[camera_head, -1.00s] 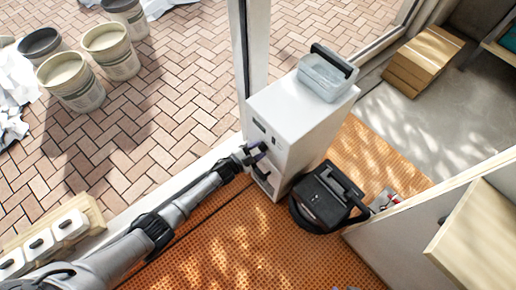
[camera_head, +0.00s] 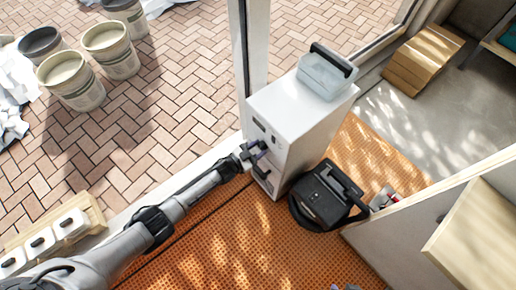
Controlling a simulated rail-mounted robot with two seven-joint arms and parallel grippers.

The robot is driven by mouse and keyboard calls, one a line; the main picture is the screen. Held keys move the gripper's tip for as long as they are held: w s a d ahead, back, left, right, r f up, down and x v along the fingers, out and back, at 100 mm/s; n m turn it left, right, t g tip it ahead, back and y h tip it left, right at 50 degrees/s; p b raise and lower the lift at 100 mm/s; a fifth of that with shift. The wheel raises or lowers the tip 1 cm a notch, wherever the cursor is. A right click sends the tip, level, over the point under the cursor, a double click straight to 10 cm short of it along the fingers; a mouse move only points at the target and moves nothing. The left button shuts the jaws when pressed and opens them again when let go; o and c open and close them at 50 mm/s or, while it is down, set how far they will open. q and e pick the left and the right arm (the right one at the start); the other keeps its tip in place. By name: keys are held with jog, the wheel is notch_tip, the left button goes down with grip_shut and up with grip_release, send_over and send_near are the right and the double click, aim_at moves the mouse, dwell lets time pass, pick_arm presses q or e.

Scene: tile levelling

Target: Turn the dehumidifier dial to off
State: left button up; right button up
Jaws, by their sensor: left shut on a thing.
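The dehumidifier (camera_head: 303,118) is a white upright box with its control face towards my left arm. My left gripper (camera_head: 257,148) is at the upper part of that face and is shut on the dial, which is mostly hidden by the fingers. A dark slot shows above the gripper on the face, and a dark handle-like recess shows below it. My right gripper cannot be made out in this view.
A clear tub (camera_head: 326,73) with a black handle sits on the dehumidifier. A black case (camera_head: 325,196) stands close to its right on the orange mat (camera_head: 230,250). A doorpost (camera_head: 250,50) rises behind. Buckets (camera_head: 72,82) stand on the paving. A wooden-topped cabinet (camera_head: 485,235) is at right.

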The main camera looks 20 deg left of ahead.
dwell(0.4)
pick_arm(q)
jog(key=o, duration=0.9)
jog(key=shift+s+a+r+p, duration=0.1)
jog(key=shift+s+a+p, duration=0.2)
jog(key=shift+s, duration=0.1)
jog(key=p+v, duration=0.3)
jog(key=v, duration=1)
jog(key=shift+d+p, duration=0.1)
jog(key=shift+p, duration=0.25)
